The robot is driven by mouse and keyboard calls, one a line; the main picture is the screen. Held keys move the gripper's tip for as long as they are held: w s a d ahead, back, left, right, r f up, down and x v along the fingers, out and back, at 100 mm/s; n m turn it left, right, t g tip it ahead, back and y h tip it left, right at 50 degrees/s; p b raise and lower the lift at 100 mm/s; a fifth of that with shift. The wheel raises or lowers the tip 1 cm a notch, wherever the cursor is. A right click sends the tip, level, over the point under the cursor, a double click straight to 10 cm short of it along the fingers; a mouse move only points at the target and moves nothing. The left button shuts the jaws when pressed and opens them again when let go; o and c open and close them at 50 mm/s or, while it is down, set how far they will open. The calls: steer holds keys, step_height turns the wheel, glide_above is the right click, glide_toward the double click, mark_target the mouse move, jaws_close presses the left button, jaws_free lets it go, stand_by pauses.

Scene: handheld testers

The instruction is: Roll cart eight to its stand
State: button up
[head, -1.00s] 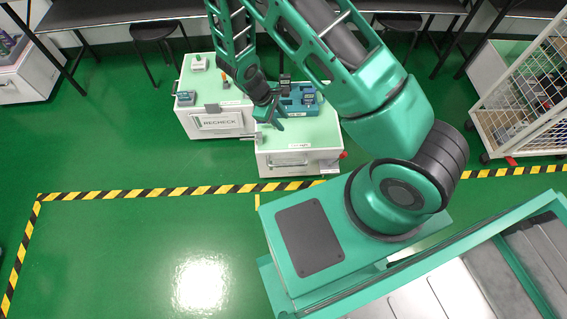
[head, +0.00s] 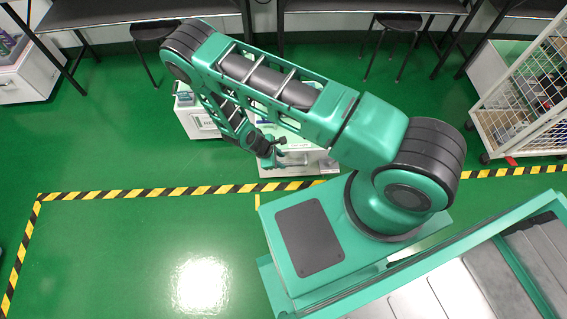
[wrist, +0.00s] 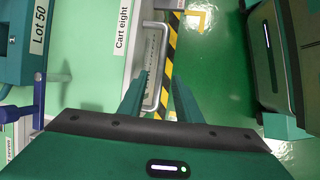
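Cart eight (wrist: 112,65), a white cart with a pale green top and a "Cart eight" label, shows in the wrist view. In the head view my arm covers much of this cart (head: 290,167). Its grey bar handle (wrist: 163,68) sticks out from the labelled side. My gripper (wrist: 160,80) is open, its two green fingers apart on either side of the handle bar in the picture; I cannot tell whether they touch it. In the head view my gripper (head: 270,160) is at the cart's front. I cannot make out a stand.
A teal "Lot 50" holder (wrist: 38,40) is on the cart top. Another white cart (head: 198,122) stands at left, partly hidden. Yellow-black floor tape (head: 150,192) runs in front. A wire cage (head: 520,90) stands at right. The green floor (head: 120,245) at front left is clear.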

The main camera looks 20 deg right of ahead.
mark_target(286, 164)
steer(key=shift+x, duration=2.45)
steer(key=shift+a, duration=0.15)
jaws_close()
